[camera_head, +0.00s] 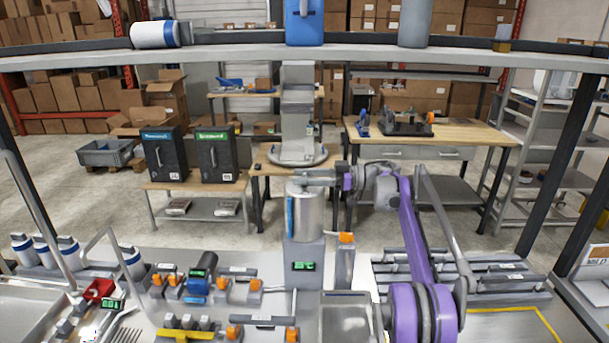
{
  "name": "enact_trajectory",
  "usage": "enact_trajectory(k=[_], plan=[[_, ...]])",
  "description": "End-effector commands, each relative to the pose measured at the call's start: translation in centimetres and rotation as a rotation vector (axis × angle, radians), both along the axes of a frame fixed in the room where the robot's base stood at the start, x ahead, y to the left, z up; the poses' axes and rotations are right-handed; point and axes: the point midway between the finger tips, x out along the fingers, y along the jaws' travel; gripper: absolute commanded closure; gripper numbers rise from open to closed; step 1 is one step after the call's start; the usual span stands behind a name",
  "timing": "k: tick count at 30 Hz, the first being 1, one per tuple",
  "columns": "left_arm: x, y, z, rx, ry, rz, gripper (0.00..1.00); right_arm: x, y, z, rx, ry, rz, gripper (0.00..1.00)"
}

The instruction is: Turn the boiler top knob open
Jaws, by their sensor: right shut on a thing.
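The boiler (305,212) is a silver upright cylinder on a grey base with a small green display, at the middle of the counter. It has a blue strip on its left side. My right gripper (312,175), on the purple and grey arm, reaches in from the right at the boiler's top. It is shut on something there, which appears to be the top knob. The knob itself is hidden by the fingers, so its turn cannot be told. My left gripper is not in view.
An orange-topped grey post (345,258) stands just right of the boiler. Several orange-knobbed fittings and a dark cylinder (203,265) crowd the counter to the left. A grey rack (500,285) lies at the right. A shelf beam (250,54) crosses above.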

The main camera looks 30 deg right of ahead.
Motion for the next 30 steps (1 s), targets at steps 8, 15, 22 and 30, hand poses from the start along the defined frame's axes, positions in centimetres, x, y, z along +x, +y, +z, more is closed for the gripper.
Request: enact_trajectory(k=[8, 15, 22, 30], plan=[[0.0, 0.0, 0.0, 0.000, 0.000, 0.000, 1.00, 0.0, 0.0, -0.1, 0.000, 0.000, 0.002, 1.00], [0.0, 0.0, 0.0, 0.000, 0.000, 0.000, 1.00, 0.0, 0.0, 0.0, 0.001, -0.001, 0.002, 0.18], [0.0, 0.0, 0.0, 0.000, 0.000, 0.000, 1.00, 0.0, 0.0, 0.0, 0.001, -0.001, 0.001, 0.18], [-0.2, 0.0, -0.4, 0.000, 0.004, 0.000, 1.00, -1.7, -2.9, -0.1, 0.001, 0.001, -0.002, 0.18]])
